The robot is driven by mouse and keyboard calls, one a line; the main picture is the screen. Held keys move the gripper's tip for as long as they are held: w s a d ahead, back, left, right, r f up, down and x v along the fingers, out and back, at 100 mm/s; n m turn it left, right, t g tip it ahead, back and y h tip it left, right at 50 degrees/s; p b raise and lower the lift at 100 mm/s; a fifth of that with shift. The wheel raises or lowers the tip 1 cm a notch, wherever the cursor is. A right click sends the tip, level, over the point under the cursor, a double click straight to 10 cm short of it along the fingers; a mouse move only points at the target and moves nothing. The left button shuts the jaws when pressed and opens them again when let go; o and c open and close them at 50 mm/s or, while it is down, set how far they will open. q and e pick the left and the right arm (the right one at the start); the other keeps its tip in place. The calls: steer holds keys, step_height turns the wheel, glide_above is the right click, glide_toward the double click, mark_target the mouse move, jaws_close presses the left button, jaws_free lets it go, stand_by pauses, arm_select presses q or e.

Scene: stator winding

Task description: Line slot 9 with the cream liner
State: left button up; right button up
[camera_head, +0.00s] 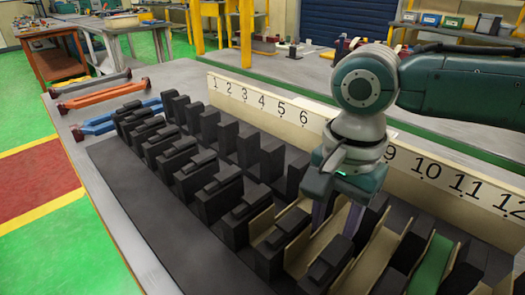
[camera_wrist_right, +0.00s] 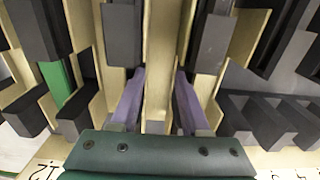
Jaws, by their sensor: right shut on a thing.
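My right gripper (camera_head: 335,218) points down among the dark teeth, below the right half of the number board. In the right wrist view its two purple fingers (camera_wrist_right: 157,100) stand on either side of a cream liner (camera_wrist_right: 159,75), and it is shut on this liner. The liner lies between two rows of dark teeth, seemingly down in the slot. The gripper body hides the 7 and 8 on the board, and I cannot read the slot's number for certain. The figure 9 (camera_head: 390,153) shows just right of the gripper. My left gripper is not in view.
Cream liners (camera_head: 296,222) also line neighbouring slots of the dark stator (camera_head: 196,178). A green strip (camera_head: 434,263) lies in a slot at right. The cream number board (camera_head: 262,100) stands behind. Grey, orange (camera_head: 102,96) and blue (camera_head: 118,118) pieces lie at the table's left.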

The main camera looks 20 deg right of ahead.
steer(key=shift+f, duration=0.45)
stand_by(0.7)
steer(key=o, duration=1)
steer(key=shift+o, duration=0.3)
steer(key=shift+r+p, duration=0.15)
steer(key=shift+p, duration=0.2)
steer(key=shift+r+p, duration=0.65)
steer(key=shift+p, duration=0.35)
